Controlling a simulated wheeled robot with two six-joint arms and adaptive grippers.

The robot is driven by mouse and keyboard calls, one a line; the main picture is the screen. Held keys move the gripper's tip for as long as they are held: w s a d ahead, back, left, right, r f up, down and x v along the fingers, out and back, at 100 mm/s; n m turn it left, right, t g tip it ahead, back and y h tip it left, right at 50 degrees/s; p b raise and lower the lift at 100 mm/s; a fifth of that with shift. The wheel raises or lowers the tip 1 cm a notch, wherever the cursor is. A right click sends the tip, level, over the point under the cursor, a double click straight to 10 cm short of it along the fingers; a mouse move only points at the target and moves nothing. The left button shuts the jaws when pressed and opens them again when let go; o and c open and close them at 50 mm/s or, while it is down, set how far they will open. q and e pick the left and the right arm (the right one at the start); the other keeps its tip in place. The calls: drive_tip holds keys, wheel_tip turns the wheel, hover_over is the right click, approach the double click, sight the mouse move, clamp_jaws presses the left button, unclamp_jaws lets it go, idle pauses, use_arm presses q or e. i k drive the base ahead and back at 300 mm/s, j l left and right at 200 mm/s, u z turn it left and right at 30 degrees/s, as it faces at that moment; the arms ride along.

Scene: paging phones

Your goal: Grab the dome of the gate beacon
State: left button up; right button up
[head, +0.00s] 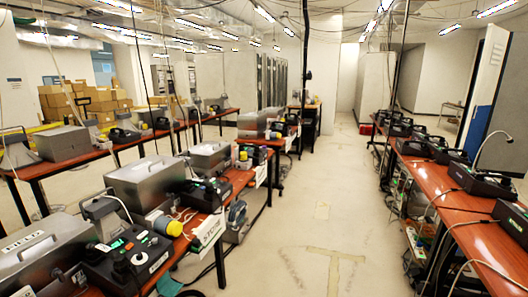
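A small yellow rounded thing (168,225), which looks like a beacon with its dome, sits near the right edge of the near left table (228,183). It is beside a dark control box with knobs (125,255). Whether it is the gate beacon I cannot tell, as I cannot read a gate label on it. A white lettered sign (209,233) hangs at the table edge just right of it. Neither of my grippers is in view.
Grey metal boxes (145,183) and dark phones crowd the left tables. A long red-brown table (425,172) with several dark phones runs along the right. Pale floor (322,215) between the rows is open. Thin cables hang from above and trail off the tables.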

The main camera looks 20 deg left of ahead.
sight(243, 155)
drive_tip(key=i+j+u, duration=0.15)
drive_tip(key=i, duration=0.4)
drive_tip(key=i+u, duration=0.15)
drive_tip(key=i, duration=0.4)
drive_tip(key=i+u, duration=0.15)
drive_tip(key=i, duration=0.45)
drive_tip(key=i+u, duration=0.1)
drive_tip(key=i, duration=0.45)
drive_tip(key=i+l+u, duration=0.15)
drive_tip(key=i, duration=0.4)
drive_tip(key=i+l+u, duration=0.15)
drive_tip(key=i, duration=0.4)
drive_tip(key=i+l+u, duration=0.15)
drive_tip(key=i, duration=0.4)
drive_tip(key=l, duration=0.1)
